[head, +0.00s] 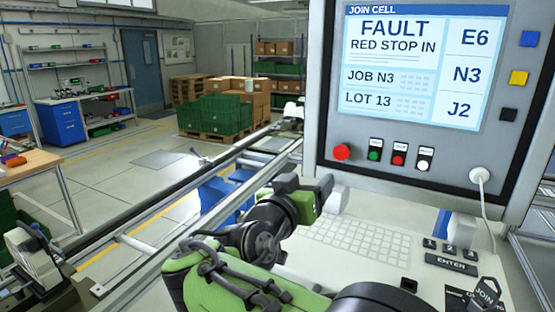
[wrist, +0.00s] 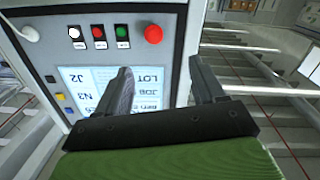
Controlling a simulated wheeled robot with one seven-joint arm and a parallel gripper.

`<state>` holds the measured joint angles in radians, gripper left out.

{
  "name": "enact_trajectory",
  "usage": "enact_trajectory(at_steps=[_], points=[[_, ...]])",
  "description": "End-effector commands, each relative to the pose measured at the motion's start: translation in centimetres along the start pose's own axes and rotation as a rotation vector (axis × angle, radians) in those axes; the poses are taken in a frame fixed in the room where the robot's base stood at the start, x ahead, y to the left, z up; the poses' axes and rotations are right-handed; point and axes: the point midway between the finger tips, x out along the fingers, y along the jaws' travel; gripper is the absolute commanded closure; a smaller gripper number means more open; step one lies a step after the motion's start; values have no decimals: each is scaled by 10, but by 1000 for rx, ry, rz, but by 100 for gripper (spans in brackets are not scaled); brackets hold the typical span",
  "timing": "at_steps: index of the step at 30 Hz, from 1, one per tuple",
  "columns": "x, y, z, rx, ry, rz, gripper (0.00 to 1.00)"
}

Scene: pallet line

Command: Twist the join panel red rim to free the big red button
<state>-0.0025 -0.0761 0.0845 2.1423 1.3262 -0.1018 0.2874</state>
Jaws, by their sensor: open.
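The big red button (head: 341,152) sits at the lower left of the grey join panel (head: 322,100). Its red rim cannot be told apart from the button at this size. The panel's screen (head: 412,62) reads "FAULT RED STOP IN". In the wrist view the panel appears upside down, and the red button (wrist: 153,34) stands beyond my fingertips. My gripper (wrist: 161,72) is open and empty, its two dark fingers apart and pointing toward the panel. The fingers are not touching the button. In the head view my arm reaches up from below, in front of the panel's lower left.
Right of the red button are small green (head: 375,155), red (head: 398,160) and white (head: 424,164) buttons. A white plug (head: 480,175) with a cable is at the lower right. A console with a keyboard (head: 355,245) lies below. Rails run along the left.

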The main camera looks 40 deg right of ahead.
Motion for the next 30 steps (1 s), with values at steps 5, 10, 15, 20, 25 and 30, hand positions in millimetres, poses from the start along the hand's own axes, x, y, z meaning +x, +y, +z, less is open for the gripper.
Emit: enact_trajectory(at_steps=[5,10,15,20,25,30], points=[[15,4,-5,-3,18,22,31],[56,6,-7,-4,16,24,31],[99,6,-8,-4,15,22,31],[136,7,-9,-3,17,21,31],[156,6,-8,-3,17,16,31],[158,5,-7,-2,18,14,31]])
